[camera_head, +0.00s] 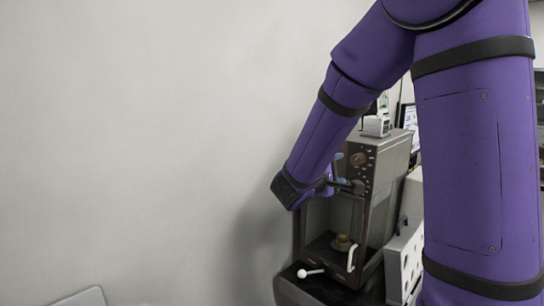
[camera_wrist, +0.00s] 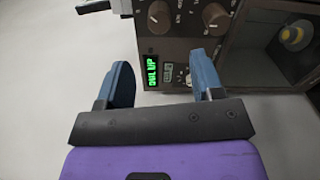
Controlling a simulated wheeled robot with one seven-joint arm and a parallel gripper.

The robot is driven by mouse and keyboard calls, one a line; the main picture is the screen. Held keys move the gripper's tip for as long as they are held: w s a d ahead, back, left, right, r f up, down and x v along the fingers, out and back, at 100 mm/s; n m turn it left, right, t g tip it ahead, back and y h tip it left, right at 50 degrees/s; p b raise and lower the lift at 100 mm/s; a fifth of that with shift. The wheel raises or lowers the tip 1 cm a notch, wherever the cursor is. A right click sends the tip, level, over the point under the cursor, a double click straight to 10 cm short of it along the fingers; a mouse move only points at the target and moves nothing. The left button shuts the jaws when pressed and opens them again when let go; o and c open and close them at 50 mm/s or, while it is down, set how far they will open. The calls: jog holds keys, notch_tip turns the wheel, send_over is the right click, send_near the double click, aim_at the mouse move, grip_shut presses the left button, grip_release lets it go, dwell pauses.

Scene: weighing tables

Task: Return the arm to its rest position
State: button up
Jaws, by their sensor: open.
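My purple arm crosses the right half of the head view and bends down to the left. My gripper (camera_wrist: 165,78) is open, with its two blue fingers apart and nothing seen between them. In the head view the gripper (camera_head: 342,170) is small, partly hidden by my wrist, in front of the upper part of a grey-brown instrument (camera_head: 384,165). In the wrist view the instrument's panel (camera_wrist: 215,45) lies beyond the fingers, with a lit green display (camera_wrist: 152,72) and knobs. Whether the fingers touch the panel is not clear.
The instrument's chamber (camera_head: 320,220) stands open below my wrist, with a small yellowish object (camera_head: 342,242) inside. A white handle (camera_head: 351,258) and a white-knobbed lever (camera_head: 309,273) stick out in front. A white perforated box (camera_head: 405,262) stands to the right. The left side shows bare wall.

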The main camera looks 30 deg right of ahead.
jog(key=shift+s, duration=0.1)
jog(key=s+a+m+g+y, duration=0.3)
jog(key=s+m+g+y, duration=0.3)
jog(key=s, duration=0.9)
jog(key=s+a+r+t+y, duration=0.2)
jog(key=s+a+t+y, duration=0.3)
jog(key=a+y, duration=0.6)
jog(key=s+a, duration=0.2)
jog(key=shift+s+r+t, duration=0.15)
jog(key=shift+s+t, duration=0.15)
